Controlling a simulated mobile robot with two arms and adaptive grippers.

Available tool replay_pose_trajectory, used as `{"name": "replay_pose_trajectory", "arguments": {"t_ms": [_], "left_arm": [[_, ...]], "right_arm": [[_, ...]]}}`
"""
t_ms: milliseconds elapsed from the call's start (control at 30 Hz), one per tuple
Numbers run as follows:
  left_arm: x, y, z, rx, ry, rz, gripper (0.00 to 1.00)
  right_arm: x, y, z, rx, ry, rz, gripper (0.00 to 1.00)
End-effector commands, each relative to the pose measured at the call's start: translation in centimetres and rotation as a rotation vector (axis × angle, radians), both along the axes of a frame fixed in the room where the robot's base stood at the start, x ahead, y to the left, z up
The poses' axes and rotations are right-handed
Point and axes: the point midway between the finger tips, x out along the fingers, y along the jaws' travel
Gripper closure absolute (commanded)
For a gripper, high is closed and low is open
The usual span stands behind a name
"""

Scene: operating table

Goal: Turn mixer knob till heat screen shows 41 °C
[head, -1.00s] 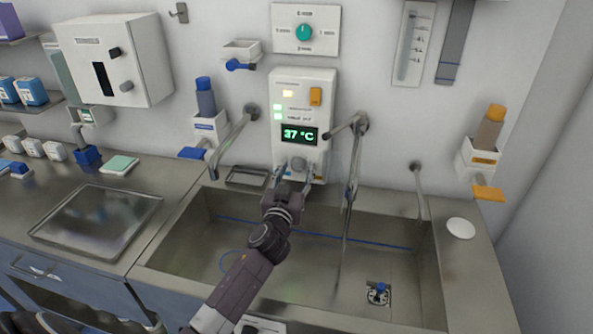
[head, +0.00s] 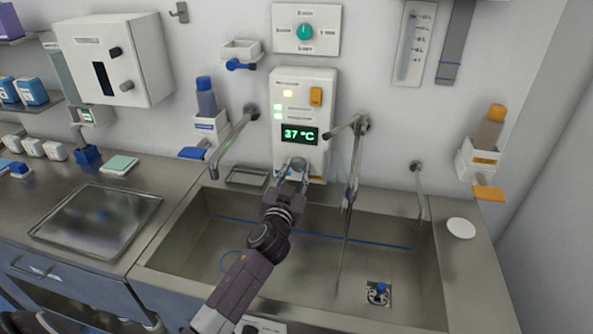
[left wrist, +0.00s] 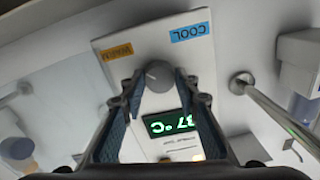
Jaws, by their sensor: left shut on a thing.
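The heat screen (head: 300,135) on the white mixer panel (head: 324,90) glows green and reads 37 °C. It also shows upside down in the left wrist view (left wrist: 170,123). The grey round mixer knob (head: 299,163) sits just below the screen. My left gripper (head: 294,173) is at the knob from the front and below. In the left wrist view, its two fingers lie on either side of the knob (left wrist: 158,76), shut on it. Orange WARM (left wrist: 114,51) and blue COOL (left wrist: 188,33) labels flank the knob. My right gripper is not in view.
Metal faucets stand left (head: 232,138) and right (head: 354,160) of the panel, close to my left gripper. The steel sink (head: 320,270) below is open. A teal dial (head: 304,32) is mounted above. Bottle dispensers hang left (head: 206,100) and right (head: 490,130).

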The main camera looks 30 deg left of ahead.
Motion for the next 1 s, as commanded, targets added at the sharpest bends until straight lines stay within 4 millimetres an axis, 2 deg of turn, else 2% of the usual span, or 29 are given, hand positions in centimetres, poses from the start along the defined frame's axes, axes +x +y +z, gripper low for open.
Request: {"name": "replay_pose_trajectory", "arguments": {"t_ms": [600,1000], "left_arm": [[-0.02,0.04,0.14,0.545,0.141,-0.001,0.95],[-0.03,0.12,0.16,0.766,0.198,0.001,0.95]], "right_arm": [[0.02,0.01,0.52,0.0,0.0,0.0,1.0],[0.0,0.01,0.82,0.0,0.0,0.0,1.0]]}}
